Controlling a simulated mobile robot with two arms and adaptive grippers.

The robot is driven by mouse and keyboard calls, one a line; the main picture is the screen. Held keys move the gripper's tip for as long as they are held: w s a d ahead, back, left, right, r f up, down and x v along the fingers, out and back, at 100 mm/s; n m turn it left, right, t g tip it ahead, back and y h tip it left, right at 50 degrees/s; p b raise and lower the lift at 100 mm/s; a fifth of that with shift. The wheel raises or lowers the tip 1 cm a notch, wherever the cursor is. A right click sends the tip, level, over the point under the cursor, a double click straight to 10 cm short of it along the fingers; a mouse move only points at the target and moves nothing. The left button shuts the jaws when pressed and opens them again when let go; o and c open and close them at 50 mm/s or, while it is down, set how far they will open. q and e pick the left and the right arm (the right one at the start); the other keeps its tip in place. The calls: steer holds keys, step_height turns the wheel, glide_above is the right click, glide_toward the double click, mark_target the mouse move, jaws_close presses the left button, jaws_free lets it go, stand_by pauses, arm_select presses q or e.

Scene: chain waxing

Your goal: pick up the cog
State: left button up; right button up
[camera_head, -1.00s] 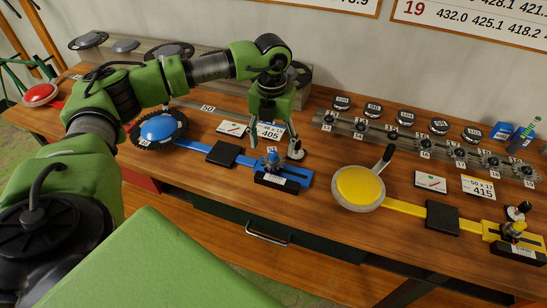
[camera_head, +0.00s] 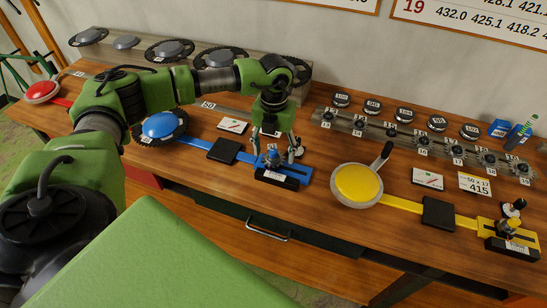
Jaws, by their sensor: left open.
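My left gripper (camera_head: 274,151) points down over the end of the blue bar (camera_head: 293,167). Its two fingers are apart, one on each side of the small blue-topped piece (camera_head: 273,158) there. I cannot tell whether they touch it, or whether a cog sits under it. Small dark cogs stand in a row on the numbered rack (camera_head: 375,125), such as one (camera_head: 423,138) near its middle. Large toothed cogs, such as one (camera_head: 222,57), lie on the rear rack. Another large cog (camera_head: 143,141) lies under the blue dome. My right gripper is out of view.
A yellow dome (camera_head: 357,184) with a lever and a yellow bar (camera_head: 468,222) lies to the right. Black pads (camera_head: 224,150) sit on the bars. A red dome (camera_head: 42,91) is far left. Bare wooden table (camera_head: 318,140) lies between the blue and yellow devices.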

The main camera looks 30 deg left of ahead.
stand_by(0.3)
arm_select(q)
steer(key=c, duration=1.2)
